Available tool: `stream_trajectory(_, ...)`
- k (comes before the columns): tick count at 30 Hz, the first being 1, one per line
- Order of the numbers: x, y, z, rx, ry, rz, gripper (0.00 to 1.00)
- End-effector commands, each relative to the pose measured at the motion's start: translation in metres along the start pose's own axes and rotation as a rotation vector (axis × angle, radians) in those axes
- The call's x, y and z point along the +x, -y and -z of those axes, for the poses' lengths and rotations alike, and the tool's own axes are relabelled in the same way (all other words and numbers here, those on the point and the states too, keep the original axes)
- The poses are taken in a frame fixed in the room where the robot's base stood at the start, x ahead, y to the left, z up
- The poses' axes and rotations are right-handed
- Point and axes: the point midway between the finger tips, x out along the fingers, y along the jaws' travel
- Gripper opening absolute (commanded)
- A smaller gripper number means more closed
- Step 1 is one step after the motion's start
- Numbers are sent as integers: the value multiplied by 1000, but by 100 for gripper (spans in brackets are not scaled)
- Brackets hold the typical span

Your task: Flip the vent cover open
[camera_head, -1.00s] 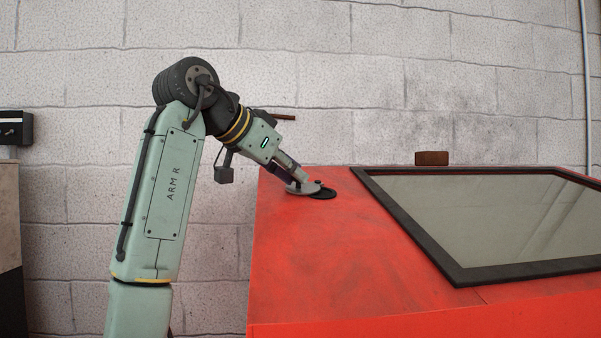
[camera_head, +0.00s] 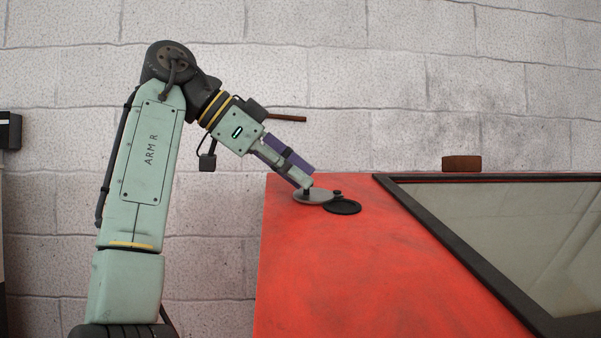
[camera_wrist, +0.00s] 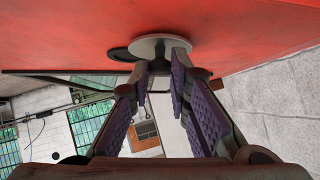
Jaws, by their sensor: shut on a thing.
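The vent cover (camera_head: 313,198) is a light grey round disc at the far left of the red machine top. It lies beside a dark round vent ring (camera_head: 345,208) and partly overlaps its left edge. A small dark knob (camera_head: 338,195) stands where the two meet. My gripper (camera_head: 306,187) reaches down from the upper left and is shut on a small dark grip on the cover. In the wrist view the disc (camera_wrist: 160,45) sits just beyond the fingertips (camera_wrist: 161,66), with the dark ring (camera_wrist: 121,54) showing at its left. The fingertips partly hide the grip.
The red top (camera_head: 350,270) is clear around the vent. A dark-framed glass panel (camera_head: 530,230) lies to the right. A small brown block (camera_head: 461,163) shows at the back edge. A block wall (camera_head: 370,80) stands behind.

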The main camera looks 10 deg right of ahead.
Motion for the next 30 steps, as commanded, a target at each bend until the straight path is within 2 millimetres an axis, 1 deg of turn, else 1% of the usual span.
stream_trajectory(10, 0, 0, 0, 2, -1, 1, 0)
stream_trajectory(11, 0, 0, 0, 2, -1, 1, 19)
stream_trajectory(18, 0, 0, 0, 2, -1, 0, 35)
stream_trajectory(30, 0, 0, 0, 1, 0, 0, 36)
